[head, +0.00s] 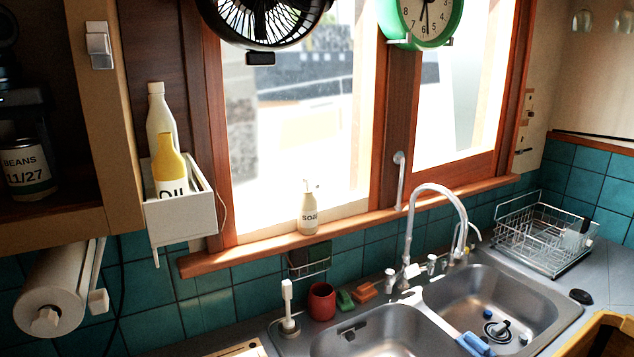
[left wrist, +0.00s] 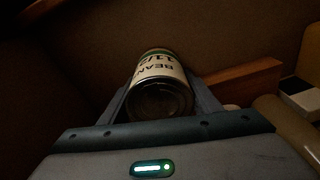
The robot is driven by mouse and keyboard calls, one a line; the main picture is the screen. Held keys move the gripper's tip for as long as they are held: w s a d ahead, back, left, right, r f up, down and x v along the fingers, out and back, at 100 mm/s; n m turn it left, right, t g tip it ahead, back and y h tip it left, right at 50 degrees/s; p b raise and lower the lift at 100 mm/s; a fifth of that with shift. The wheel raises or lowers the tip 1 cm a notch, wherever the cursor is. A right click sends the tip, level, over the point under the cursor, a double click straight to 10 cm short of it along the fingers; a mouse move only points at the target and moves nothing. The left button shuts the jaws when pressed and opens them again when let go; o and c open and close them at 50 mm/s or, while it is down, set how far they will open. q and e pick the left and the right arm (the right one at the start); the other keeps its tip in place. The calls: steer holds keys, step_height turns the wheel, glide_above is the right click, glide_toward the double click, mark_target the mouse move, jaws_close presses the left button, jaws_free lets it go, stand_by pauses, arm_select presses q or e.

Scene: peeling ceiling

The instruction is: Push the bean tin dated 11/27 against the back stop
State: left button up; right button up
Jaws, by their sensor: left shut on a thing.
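The bean tin (head: 29,171), with a pale label reading BEANS 11/27 and a dark green band, is in the open cabinet at the far left of the head view. My left gripper (head: 22,138) is a dark shape at the tin's top, partly cut off by the picture edge. In the left wrist view the tin (left wrist: 161,84) lies between the two fingers of my left gripper (left wrist: 163,92), which is shut on it. A reddish wooden bar (left wrist: 243,79) shows right of the tin; I cannot tell whether it is the back stop. My right gripper is not in view.
The cabinet's side panel (head: 96,120) stands right of the tin. A white caddy (head: 181,218) with an oil bottle (head: 170,165) hangs beside it, and a paper towel roll (head: 50,290) hangs below. The cabinet interior is dark.

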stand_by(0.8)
arm_select(q)
steer(key=o, duration=1.4)
steer(key=shift+c, duration=0.2)
steer(key=shift+r, duration=0.15)
step_height(320, 180, up, 17)
steer(key=s, duration=0.2)
steer(key=shift+d, duration=0.35)
